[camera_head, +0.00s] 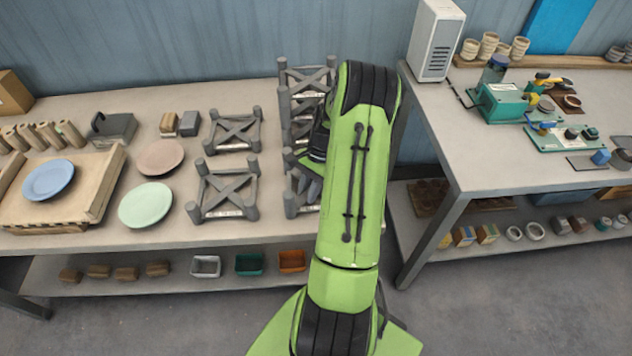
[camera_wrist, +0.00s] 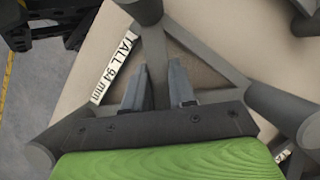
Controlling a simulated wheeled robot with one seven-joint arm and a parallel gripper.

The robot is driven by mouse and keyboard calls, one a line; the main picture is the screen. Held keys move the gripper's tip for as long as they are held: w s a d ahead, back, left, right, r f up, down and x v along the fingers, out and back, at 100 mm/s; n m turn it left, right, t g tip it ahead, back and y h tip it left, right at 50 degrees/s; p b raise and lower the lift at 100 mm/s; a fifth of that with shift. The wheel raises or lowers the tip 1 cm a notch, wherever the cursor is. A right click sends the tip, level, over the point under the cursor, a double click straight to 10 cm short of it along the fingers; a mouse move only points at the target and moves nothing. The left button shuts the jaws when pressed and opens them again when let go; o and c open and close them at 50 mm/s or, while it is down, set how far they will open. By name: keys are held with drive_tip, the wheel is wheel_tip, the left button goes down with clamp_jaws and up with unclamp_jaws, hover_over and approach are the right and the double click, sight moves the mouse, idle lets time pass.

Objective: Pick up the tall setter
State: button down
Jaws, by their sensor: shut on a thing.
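The tall setter is a dark grey frame of crossed bars with round corner posts, and its white label reads "TALL 94 mm". In the wrist view the tall setter (camera_wrist: 155,45) fills the middle, with one bar between the two fingers of my gripper (camera_wrist: 158,88). My gripper is shut on that bar. In the head view the tall setter (camera_head: 291,205) is at the front of the right-hand column of setters, partly hidden by my arm. My gripper (camera_head: 309,170) is above it, also partly hidden.
Two lower setters (camera_head: 225,190) (camera_head: 233,131) stand to the left. More setters (camera_head: 306,80) stand behind. A green plate (camera_head: 146,205), a pink plate (camera_head: 160,157) and a blue plate (camera_head: 48,180) lie farther left. A second bench (camera_head: 480,160) stands to the right.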

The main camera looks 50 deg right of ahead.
idle(0.3)
wheel_tip(320, 180, up, 17)
drive_tip(key=p, duration=0.9)
drive_tip(key=shift+p, duration=0.4)
